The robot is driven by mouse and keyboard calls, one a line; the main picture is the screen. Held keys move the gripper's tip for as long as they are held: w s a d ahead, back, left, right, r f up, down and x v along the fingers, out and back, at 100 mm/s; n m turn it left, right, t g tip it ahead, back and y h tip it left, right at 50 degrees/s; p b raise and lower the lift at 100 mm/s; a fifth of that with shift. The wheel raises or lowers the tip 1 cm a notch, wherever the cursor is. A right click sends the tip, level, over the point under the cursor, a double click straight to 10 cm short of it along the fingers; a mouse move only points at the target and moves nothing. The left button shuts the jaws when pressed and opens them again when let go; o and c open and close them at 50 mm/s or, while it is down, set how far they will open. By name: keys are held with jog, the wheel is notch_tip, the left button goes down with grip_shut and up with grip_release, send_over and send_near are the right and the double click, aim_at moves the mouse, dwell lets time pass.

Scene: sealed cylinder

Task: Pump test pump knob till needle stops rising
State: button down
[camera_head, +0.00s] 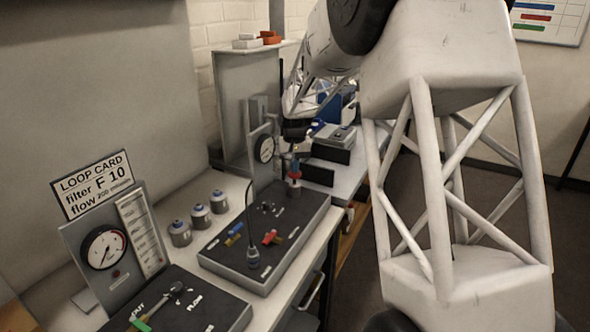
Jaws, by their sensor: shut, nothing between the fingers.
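A dark test panel (225,262) stands on the bench, with a round white gauge (264,149) on an upright plate at its far end. The gauge's needle is too small to read. A red upright knob (294,172), which looks like the pump knob, stands at the panel's far right corner. My gripper (296,152) is shut and empty just above the knob, pointing down. I cannot tell whether its fingertips touch the knob. My arm comes in from the upper right.
Red (271,237) and blue (233,231) valve handles and a black cable with a plug (253,257) are on the same panel. Several grey canisters (200,216) stand to its left. A second panel with a larger gauge (103,247) and a loop card (93,185) is nearer, at left.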

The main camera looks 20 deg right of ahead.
jog(key=shift+f, duration=1)
dwell(0.9)
jog(key=shift+r, duration=0.15)
dwell(0.4)
jog(key=shift+r, duration=4.4)
notch_tip(320, 180, up, 3)
jog(key=shift+f, duration=0.1)
jog(key=shift+f, duration=0.15)
jog(key=shift+f, duration=3.15)
